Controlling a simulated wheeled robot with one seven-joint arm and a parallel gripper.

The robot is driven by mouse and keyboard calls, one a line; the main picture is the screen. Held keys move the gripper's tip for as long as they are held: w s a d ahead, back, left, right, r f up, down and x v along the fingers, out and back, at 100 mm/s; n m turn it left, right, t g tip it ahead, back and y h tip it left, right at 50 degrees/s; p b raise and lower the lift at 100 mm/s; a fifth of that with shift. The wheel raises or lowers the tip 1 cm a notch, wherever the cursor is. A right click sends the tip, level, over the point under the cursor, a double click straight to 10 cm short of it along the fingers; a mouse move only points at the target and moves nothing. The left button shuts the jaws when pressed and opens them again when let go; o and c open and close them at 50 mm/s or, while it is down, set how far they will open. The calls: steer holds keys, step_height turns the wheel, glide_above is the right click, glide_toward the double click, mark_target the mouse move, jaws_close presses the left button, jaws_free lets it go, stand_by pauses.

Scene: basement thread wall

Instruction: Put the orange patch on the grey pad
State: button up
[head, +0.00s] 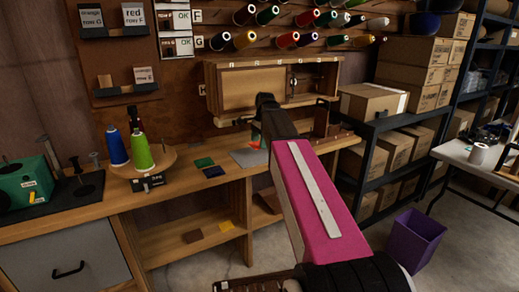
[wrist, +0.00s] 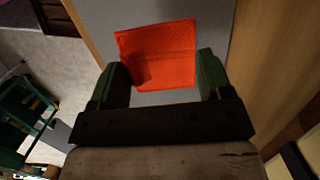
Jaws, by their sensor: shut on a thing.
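The orange patch (wrist: 158,48) is held between the two dark green fingers of my gripper (wrist: 162,76) in the wrist view. A small orange part of it (head: 256,137) shows beside my arm in the head view. The grey pad (head: 246,159) lies on the wooden bench, partly hidden by my arm. In the wrist view the grey pad (wrist: 190,12) is behind and under the patch. The patch looks a little above the pad, but I cannot tell the exact gap. My fingertips are mostly hidden in the head view.
A green patch (head: 204,162) and a dark blue patch (head: 214,172) lie left of the pad. Blue (head: 116,147) and green (head: 142,152) thread cones stand on a round wooden stand further left. A wooden cubby (head: 250,88) stands behind. Brown and yellow patches lie on the lower shelf.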

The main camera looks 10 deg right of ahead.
mark_target(260, 153)
steer(key=shift+f, duration=1.9)
steer(key=shift+f, duration=0.1)
steer(key=o, duration=0.9)
steer(key=r, duration=0.4)
steer(key=d+r, duration=0.1)
steer(key=r, duration=0.7)
steer(key=shift+w+d, duration=0.25)
steer(key=shift+d, duration=0.1)
